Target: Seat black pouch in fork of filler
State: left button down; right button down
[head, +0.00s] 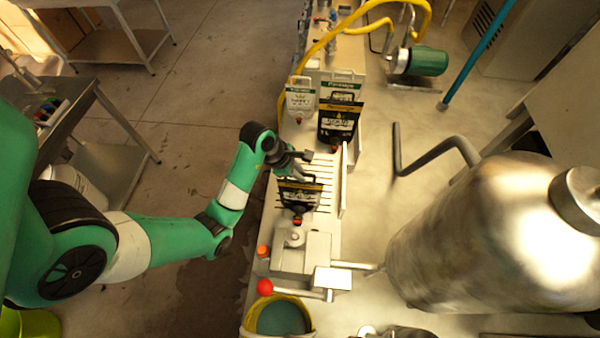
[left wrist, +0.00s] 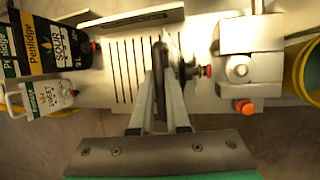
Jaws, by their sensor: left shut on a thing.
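The black pouch (head: 300,196) hangs in my left gripper (head: 292,166) above the slotted plate, its red-capped spout towards the filler. The left wrist view shows the gripper (left wrist: 163,78) with its fingers closed at the pouch's top. There the pouch (left wrist: 181,68) is nearly edge-on, its red cap (left wrist: 208,70) a small gap short of the filler (left wrist: 249,68). In the head view the metal filler (head: 298,246) stands just in front of the spout. I cannot clearly make out the fork or whether the spout touches it. My right gripper is out of view.
Other pouches, one black (head: 338,126) and one white (head: 300,100), stand behind on the bench. A lever with a red ball (head: 264,287) and an orange knob (head: 263,251) sit by the filler. A bucket (head: 280,318) is in front; a steel tank (head: 490,235) is at right.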

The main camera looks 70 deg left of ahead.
pick_arm(q)
jog(key=shift+f+b, duration=0.6)
dwell(0.4)
jog(key=c, duration=0.8)
grip_release()
jog(key=shift+r, duration=0.15)
jog(key=shift+s+r, duration=0.2)
jog(key=shift+r, duration=0.15)
jog(key=p+v, duration=0.8)
jog(key=v, duration=0.2)
jog(key=shift+s+r, duration=0.15)
jog(key=shift+r, duration=0.1)
